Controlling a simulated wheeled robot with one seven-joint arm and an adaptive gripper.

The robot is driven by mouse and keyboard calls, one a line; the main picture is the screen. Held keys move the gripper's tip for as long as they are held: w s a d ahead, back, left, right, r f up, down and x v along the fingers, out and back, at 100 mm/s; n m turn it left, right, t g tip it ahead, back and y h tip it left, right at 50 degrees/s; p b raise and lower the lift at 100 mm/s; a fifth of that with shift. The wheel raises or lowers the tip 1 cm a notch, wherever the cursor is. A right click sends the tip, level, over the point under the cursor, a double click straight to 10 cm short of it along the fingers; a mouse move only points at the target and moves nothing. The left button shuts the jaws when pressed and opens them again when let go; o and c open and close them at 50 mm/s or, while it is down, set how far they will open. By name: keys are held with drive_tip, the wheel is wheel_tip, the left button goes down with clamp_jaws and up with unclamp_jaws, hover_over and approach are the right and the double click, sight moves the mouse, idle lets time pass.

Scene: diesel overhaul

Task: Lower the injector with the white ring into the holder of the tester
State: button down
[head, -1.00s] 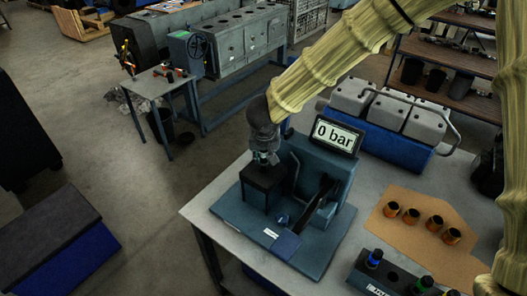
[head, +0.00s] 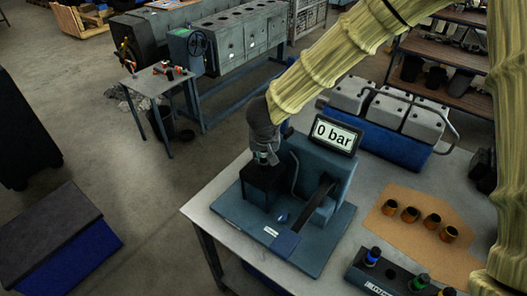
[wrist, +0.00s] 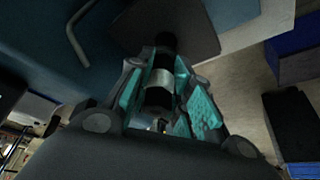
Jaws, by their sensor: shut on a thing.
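My gripper (head: 264,156) is shut on the injector (wrist: 158,80), a dark cylinder with a pale white ring, seen between the teal finger pads in the wrist view. In the head view my gripper hangs just above the black block-shaped holder (head: 262,180) of the blue tester (head: 318,172). In the wrist view the injector's far end is over the dark holder (wrist: 190,28). I cannot tell whether the injector's tip is inside the holder's opening. The tester's display (head: 338,134) reads 0 bar.
A dark lever (head: 312,205) stands right of the holder. A rack (head: 385,272) with injectors ringed blue, green and yellow is at the front right. Several copper-coloured sleeves (head: 410,214) stand on a brown mat (head: 382,228). The bench's left edge is close to the tester.

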drive_tip(key=shift+f+b, duration=0.45)
drive_tip(key=shift+f, duration=0.9)
drive_tip(key=shift+p, duration=0.7)
idle(0.5)
drive_tip(key=c, duration=0.8)
unclamp_jaws()
drive_tip(key=shift+r+p, duration=0.8)
drive_tip(key=shift+r, duration=2.7)
